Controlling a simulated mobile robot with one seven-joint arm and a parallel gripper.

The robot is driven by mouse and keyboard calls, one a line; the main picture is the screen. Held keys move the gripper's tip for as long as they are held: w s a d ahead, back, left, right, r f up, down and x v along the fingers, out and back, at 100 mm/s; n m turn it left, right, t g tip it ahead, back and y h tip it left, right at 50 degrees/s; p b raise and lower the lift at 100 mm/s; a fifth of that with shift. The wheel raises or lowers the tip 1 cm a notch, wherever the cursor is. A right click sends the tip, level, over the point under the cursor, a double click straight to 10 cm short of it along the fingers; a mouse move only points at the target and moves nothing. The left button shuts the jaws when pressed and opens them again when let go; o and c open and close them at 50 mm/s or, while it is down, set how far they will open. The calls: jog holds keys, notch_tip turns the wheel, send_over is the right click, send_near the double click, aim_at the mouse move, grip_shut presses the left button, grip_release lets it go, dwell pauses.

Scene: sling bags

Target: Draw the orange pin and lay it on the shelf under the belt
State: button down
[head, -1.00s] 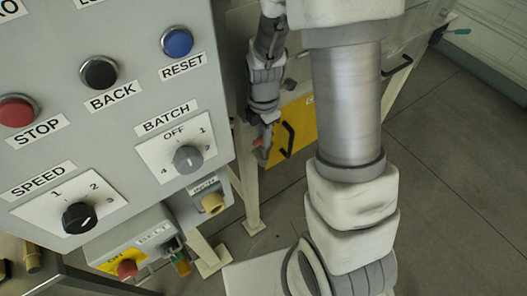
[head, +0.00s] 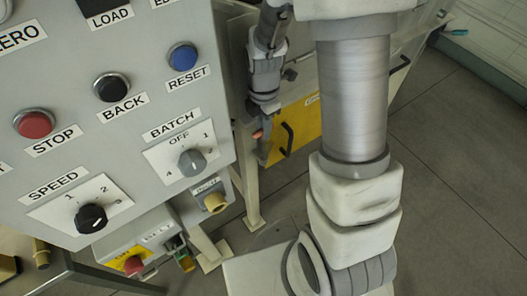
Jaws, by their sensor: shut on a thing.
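My gripper (head: 261,144) is small in the head view, just right of the grey control panel and in front of a yellow panel. It points downward and is shut on a small orange piece (head: 257,134), which looks like part of the orange pin. Most of the pin is hidden by the fingers or too small to make out. I cannot clearly make out the belt or the shelf under it.
The control panel (head: 130,140) with buttons and knobs fills the left. A lower box (head: 140,250) with a red button stands beneath it. The yellow panel (head: 305,125) has a black handle (head: 287,139). Pale legs (head: 252,190) stand below. Open grey floor (head: 450,200) lies right.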

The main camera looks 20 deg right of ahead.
jog(key=shift+r, duration=0.1)
jog(key=shift+r+p, duration=1.45)
jog(key=shift+r, duration=0.55)
